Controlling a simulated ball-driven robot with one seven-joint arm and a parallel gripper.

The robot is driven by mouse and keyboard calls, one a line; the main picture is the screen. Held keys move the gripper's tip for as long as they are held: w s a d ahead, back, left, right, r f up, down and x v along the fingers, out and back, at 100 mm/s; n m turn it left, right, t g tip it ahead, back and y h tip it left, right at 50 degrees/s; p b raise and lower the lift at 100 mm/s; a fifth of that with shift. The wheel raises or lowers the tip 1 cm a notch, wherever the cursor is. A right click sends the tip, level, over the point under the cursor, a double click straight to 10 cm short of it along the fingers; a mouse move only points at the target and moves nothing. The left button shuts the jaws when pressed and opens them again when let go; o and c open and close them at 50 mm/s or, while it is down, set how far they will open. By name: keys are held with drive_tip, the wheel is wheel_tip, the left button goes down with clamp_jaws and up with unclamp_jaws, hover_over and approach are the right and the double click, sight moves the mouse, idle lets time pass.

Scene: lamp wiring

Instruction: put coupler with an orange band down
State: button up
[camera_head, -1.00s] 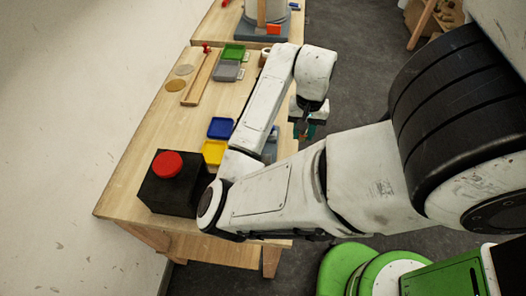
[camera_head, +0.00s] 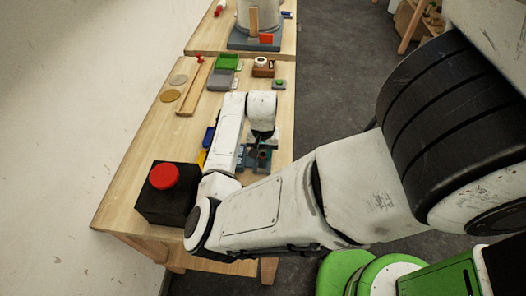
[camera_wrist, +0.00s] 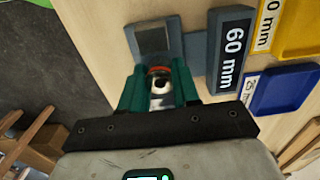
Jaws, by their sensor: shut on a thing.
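The coupler with an orange band (camera_wrist: 159,72) is between the green fingers of my gripper (camera_wrist: 160,90) in the wrist view. My gripper is shut on it. The coupler's end is pale with a dark hole, and the band is a thin orange arc. A blue-grey fixture (camera_wrist: 196,52) with a grey square plate lies just past the fingertips; I cannot tell whether the coupler touches it. In the head view my gripper (camera_head: 262,143) hangs over the right side of the table, by the fixture (camera_head: 263,160), and the coupler is not clearly visible there.
A block marked 60 mm (camera_wrist: 221,75) adjoins the fixture. A yellow tray (camera_wrist: 296,30) and a blue tray (camera_wrist: 285,90) lie beyond it. A black box with a red button (camera_head: 164,176) stands at the table's near left. Green (camera_head: 227,62) and grey trays lie farther back.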

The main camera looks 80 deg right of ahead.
sight(263, 153)
drive_tip(key=shift+f, duration=0.15)
drive_tip(key=o, duration=1)
wheel_tip(263, 153, up, 12)
drive_tip(key=shift+r+b, duration=0.1)
drive_tip(key=shift+b, duration=0.55)
